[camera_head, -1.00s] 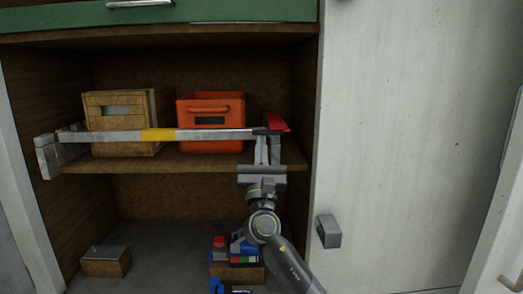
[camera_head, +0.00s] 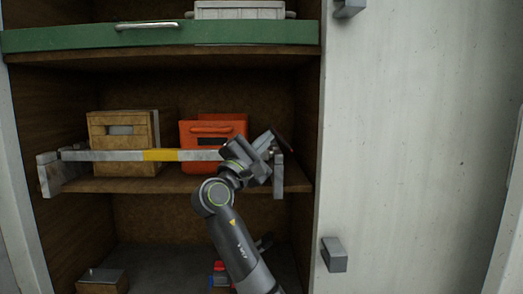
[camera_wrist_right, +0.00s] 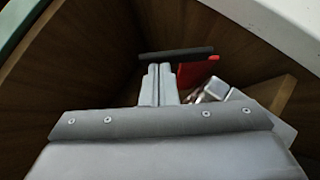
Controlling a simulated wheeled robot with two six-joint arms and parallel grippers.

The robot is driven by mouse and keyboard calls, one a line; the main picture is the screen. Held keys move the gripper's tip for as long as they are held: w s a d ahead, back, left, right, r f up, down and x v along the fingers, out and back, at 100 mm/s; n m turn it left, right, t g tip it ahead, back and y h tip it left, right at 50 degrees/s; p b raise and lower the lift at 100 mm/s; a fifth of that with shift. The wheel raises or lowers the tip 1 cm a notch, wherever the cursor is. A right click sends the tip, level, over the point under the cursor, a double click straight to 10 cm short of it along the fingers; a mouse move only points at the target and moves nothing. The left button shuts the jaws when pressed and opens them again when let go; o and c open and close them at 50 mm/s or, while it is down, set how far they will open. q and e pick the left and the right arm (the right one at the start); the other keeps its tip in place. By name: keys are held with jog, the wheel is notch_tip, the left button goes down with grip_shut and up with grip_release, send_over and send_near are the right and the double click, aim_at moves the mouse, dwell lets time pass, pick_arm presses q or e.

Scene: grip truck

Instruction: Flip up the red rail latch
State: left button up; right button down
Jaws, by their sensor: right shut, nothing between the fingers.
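The metal rail with a yellow band (camera_head: 160,155) runs across the front of the middle shelf. Its right end and most of the red latch are behind my right gripper in the head view. Only a dark reddish sliver of the latch (camera_head: 284,141) shows there, and I cannot tell its angle. My right gripper (camera_head: 268,142) is shut and empty, tilted at the rail's right end. In the right wrist view, the closed fingers (camera_wrist_right: 158,84) point at a dark bar, with the red latch (camera_wrist_right: 198,69) just right of them. I cannot tell whether they touch. My left gripper is out of view.
A wooden crate (camera_head: 123,130) and an orange crate (camera_head: 213,129) stand on the shelf behind the rail. A green drawer front (camera_head: 160,38) is above. The cabinet's white side panel (camera_head: 420,130) with grey blocks is to the right.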

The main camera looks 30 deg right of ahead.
aim_at(273, 128)
jog(key=r+m+g, duration=0.1)
jog(key=d+r+m+g+y+p, duration=0.1)
jog(key=m, duration=0.1)
jog(key=s+r+m+g+y, duration=0.1)
jog(key=m, duration=0.1)
jog(key=shift+d, duration=0.35)
jog(key=shift+s+d+r+p, duration=0.1)
jog(key=shift+s+d+r, duration=0.15)
jog(key=shift+d, duration=0.25)
jog(key=shift+s+d+r+p, duration=0.1)
jog(key=shift+s+d+r, duration=0.1)
jog(key=shift+s+d, duration=0.3)
jog(key=shift+s+d+r+p, duration=0.1)
jog(key=shift+s+d+r, duration=0.1)
jog(key=shift+d, duration=0.35)
jog(key=shift+r+g, duration=0.1)
jog(key=shift+g, duration=0.2)
